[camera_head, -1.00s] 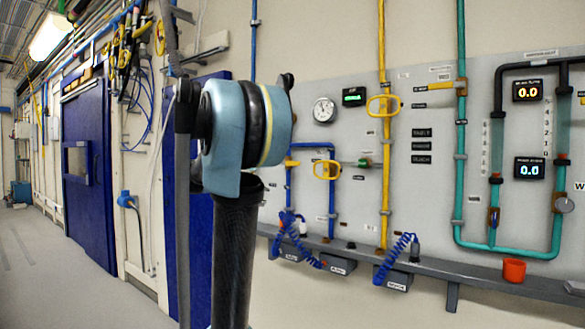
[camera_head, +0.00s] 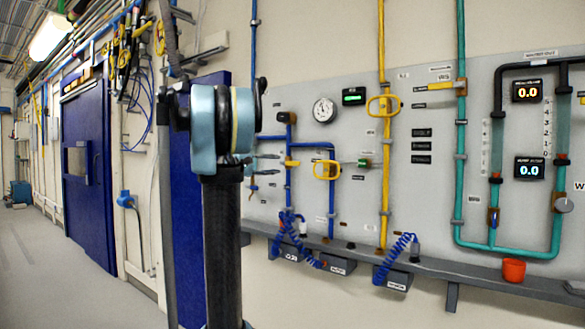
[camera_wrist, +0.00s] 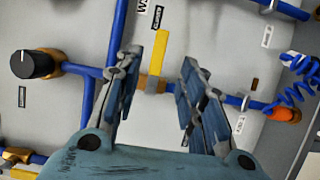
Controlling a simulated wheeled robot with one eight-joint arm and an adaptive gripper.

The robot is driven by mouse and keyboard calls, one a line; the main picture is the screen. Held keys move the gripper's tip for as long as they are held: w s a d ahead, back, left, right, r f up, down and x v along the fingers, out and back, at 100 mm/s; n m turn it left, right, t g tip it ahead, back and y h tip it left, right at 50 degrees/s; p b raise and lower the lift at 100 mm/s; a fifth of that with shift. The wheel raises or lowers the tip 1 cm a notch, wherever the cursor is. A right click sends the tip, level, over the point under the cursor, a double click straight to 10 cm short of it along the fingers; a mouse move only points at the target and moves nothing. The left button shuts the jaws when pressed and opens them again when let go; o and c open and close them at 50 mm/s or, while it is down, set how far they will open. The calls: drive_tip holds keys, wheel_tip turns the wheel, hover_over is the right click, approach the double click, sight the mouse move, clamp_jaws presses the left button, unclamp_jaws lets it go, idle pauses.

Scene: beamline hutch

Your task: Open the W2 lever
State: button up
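In the wrist view, a yellow lever (camera_wrist: 161,52) stands out from a brass valve body (camera_wrist: 152,83) on a blue pipe. The lever lies crosswise to that pipe. A label (camera_wrist: 143,6) starting with W is partly visible above it; its number cannot be read. My gripper (camera_wrist: 159,62) is open, with one finger on each side of the lever in the picture. Gaps show between lever and fingers; whether they are at the lever's depth is unclear.
The wrist view also shows a black knob (camera_wrist: 38,65), another yellow handle (camera_wrist: 18,155) and a coiled blue hose (camera_wrist: 300,75). Floor (camera_head: 40,270) at left is clear.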

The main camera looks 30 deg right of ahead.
sight(293, 164)
drive_tip(key=d, duration=1.1)
drive_tip(key=shift+a, duration=0.1)
clamp_jaws()
